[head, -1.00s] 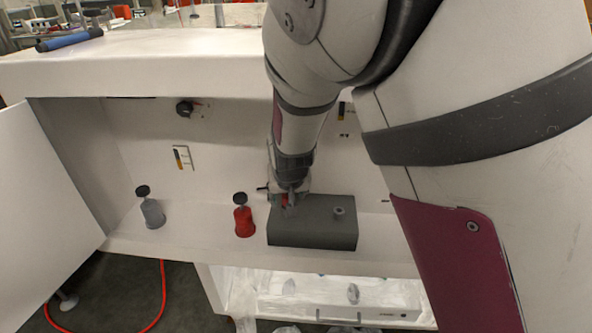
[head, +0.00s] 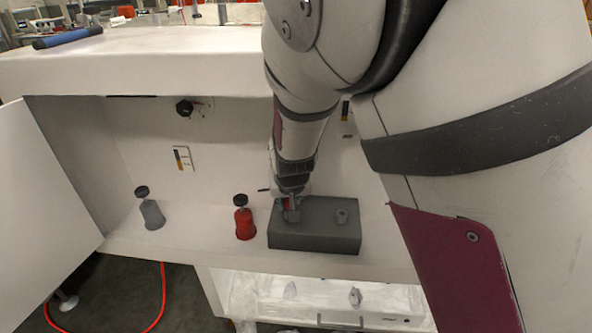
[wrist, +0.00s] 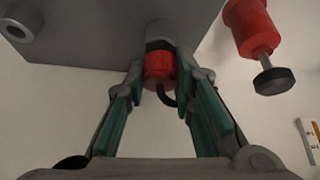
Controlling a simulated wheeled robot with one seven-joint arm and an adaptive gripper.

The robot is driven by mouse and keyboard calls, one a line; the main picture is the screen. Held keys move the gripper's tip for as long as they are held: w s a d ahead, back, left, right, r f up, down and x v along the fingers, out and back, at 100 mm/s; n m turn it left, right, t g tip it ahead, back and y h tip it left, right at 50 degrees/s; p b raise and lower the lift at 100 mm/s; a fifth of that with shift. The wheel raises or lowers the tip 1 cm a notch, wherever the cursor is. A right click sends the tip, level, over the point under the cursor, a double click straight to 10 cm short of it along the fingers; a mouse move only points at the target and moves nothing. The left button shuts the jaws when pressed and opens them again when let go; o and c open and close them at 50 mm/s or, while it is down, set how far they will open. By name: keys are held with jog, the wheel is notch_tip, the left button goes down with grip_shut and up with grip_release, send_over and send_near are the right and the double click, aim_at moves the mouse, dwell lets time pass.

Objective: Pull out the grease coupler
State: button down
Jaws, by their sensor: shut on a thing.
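The grease coupler (wrist: 160,68), with a red ribbed body, a grey collar and a dark curved piece on its side, sits between my fingers in the wrist view. Only a bit of its red shows in the head view (head: 286,203). My gripper (wrist: 162,85) is shut on it, one teal-padded finger on each side. In the head view my gripper (head: 290,201) points down at the left part of the dark grey block (head: 318,238). The collar meets a grey stub at the block's face; I cannot tell how deeply it is seated.
A red bottle with a black knob (head: 244,222) stands just left of the block, and a grey one (head: 151,212) farther left. A second short post (head: 341,216) rises from the block's right side. The open cabinet door (head: 45,180) is at left. Shelf space between the bottles is clear.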

jog(key=shift+r+p, duration=0.6)
jog(key=shift+p, duration=0.05)
dwell(0.4)
